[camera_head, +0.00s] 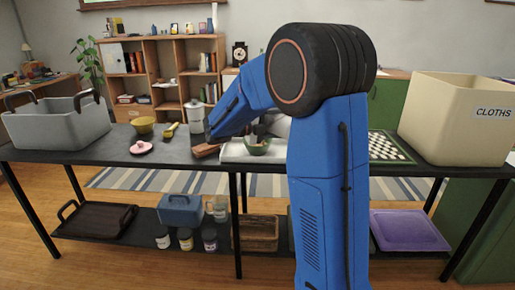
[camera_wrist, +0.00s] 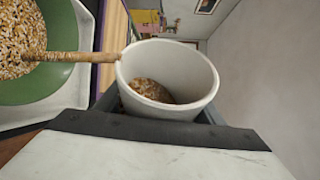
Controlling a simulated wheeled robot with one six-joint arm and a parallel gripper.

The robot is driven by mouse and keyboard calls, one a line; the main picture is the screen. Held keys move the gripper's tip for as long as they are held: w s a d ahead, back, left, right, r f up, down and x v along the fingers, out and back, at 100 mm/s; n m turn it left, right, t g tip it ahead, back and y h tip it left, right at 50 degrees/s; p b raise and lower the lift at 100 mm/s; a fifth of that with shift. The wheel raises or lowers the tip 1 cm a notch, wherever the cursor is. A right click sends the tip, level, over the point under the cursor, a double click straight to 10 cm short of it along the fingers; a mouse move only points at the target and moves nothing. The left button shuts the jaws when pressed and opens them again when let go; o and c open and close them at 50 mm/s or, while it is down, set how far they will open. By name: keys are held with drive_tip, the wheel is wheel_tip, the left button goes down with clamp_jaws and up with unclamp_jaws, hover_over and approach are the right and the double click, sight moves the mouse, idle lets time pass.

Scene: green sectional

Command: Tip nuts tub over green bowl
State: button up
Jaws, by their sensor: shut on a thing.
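My gripper (camera_wrist: 165,108) is shut on the white nuts tub (camera_wrist: 190,65), its dark jaws around the tub's sides. The tub is tipped, and some brown nuts (camera_wrist: 150,89) lie inside it. A narrow brown stream (camera_wrist: 85,57) runs from the tub's rim into the green bowl (camera_wrist: 40,92), which holds a heap of nut bits (camera_wrist: 20,42). In the head view the green bowl (camera_head: 257,150) stands on a white tray (camera_head: 232,153) on the dark table. My arm hides much of the gripper and tub there.
A chessboard (camera_head: 388,147) and the CLOTHS bin (camera_head: 455,125) are on the right.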

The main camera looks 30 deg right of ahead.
idle(0.3)
drive_tip(key=shift+s+d+f+m+t+y, duration=0.15)
drive_tip(key=shift+f+m+y, duration=0.2)
drive_tip(key=shift+m, duration=0.4)
drive_tip(key=shift+s+a+f+m+t+y, duration=0.15)
drive_tip(key=shift+f+m+y, duration=0.15)
drive_tip(key=shift+m, duration=0.45)
drive_tip(key=shift+d, duration=0.1)
drive_tip(key=s+r+m, duration=0.1)
drive_tip(key=s+r+m+t+y, duration=0.1)
drive_tip(key=m, duration=0.1)
drive_tip(key=shift+s+d+r, duration=0.1)
drive_tip(key=shift+d+r, duration=0.05)
drive_tip(key=shift+d, duration=0.15)
drive_tip(key=shift+s+d+r+m+t+y, duration=0.1)
drive_tip(key=shift+s+r+m+t+y, duration=0.3)
drive_tip(key=shift+m, duration=0.3)
